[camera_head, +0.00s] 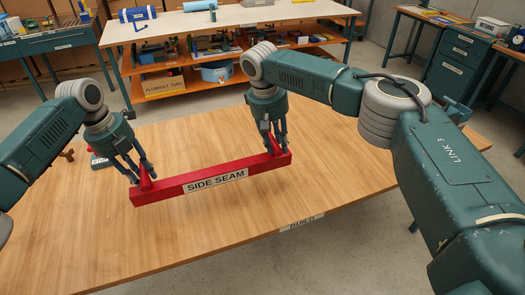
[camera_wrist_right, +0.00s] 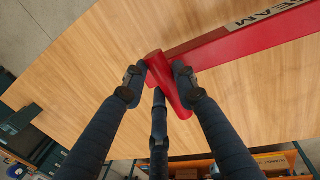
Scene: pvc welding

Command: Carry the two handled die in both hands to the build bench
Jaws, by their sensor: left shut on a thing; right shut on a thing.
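The two-handled die is a long red bar (camera_head: 240,181) with a "SIDE SEAM" label on its front. It spans the middle of the wooden bench (camera_head: 90,240) in the head view; I cannot tell whether it touches the top or hangs just above it. My left gripper (camera_head: 139,174) is shut on the handle at its left end. My right gripper (camera_head: 274,146) is shut on the handle at its right end. In the right wrist view, the fingers (camera_wrist_right: 160,82) close around the red handle (camera_wrist_right: 172,90), and part of the red bar (camera_wrist_right: 240,45) runs to the right.
A "BUILD" label (camera_head: 301,222) is on the bench's front edge. Behind stands a white-topped table (camera_head: 230,17) with orange shelves (camera_head: 180,84). The bench's front left is clear.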

